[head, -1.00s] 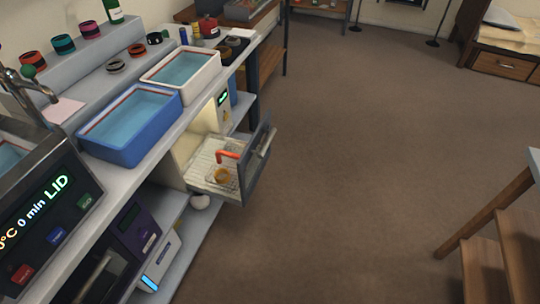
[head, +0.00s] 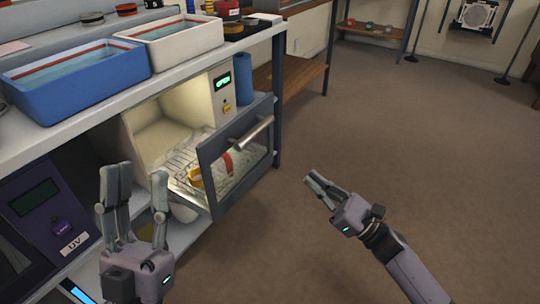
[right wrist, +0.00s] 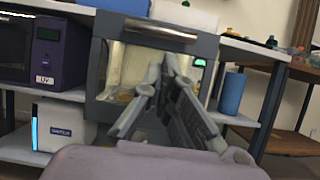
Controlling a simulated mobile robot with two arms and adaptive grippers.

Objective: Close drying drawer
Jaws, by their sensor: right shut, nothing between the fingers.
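The drying drawer (head: 240,155) is pulled out from its lit cabinet (head: 222,95) under the counter. It has a dark-framed front with a silver bar handle (head: 250,134). On its wire rack lie a yellow ring (head: 195,177) and a red piece (head: 226,163). In the right wrist view the drawer handle (right wrist: 146,29) shows ahead and above the fingers. My right gripper (head: 319,184) is shut and empty, over the floor to the right of the drawer, apart from it. My left gripper (head: 138,184) is open and empty, to the left of the drawer.
A blue tray (head: 80,103) and a white tray (head: 170,50) of liquid stand on the counter above. A purple UV box (head: 45,205) is on the shelf to the left. A blue roll (head: 244,92) stands beside the cabinet. The floor to the right is clear.

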